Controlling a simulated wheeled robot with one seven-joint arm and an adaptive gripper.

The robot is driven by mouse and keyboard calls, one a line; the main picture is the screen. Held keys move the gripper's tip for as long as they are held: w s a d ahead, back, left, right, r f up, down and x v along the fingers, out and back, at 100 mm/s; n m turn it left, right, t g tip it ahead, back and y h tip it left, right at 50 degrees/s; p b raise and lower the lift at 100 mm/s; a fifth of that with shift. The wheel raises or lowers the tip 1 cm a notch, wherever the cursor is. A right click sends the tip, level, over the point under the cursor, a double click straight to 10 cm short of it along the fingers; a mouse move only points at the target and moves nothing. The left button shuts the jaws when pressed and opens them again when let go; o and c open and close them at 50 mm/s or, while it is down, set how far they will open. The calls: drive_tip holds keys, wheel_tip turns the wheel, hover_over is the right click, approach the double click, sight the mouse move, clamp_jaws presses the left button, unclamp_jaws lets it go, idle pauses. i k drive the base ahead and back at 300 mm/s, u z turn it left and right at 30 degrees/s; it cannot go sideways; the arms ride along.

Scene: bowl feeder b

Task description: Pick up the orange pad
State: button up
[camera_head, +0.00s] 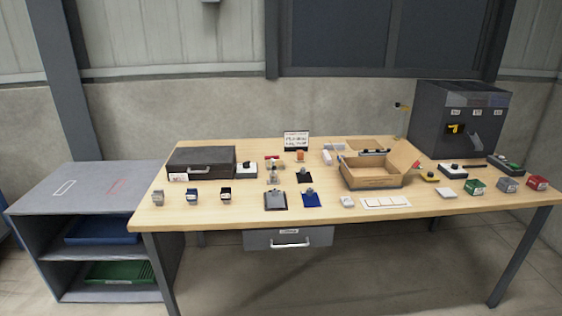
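A small orange item (300,156) stands near the back middle of the wooden table (226,213), just in front of a white sign (296,140). It is the only clearly orange thing I see, and it is too small to tell whether it is a pad. My gripper is not in view.
An open cardboard box (372,182), a dark case (201,161) and a dark cabinet (434,118) stand on the table. Two clipboards (276,201) and several small devices lie near the front. A grey shelf unit (88,184) stands at left. A drawer (262,240) hangs below.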

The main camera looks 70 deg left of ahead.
sight(300, 155)
drive_tip(key=u, duration=3.65)
drive_tip(key=i, duration=0.1)
drive_tip(key=z, duration=1.35)
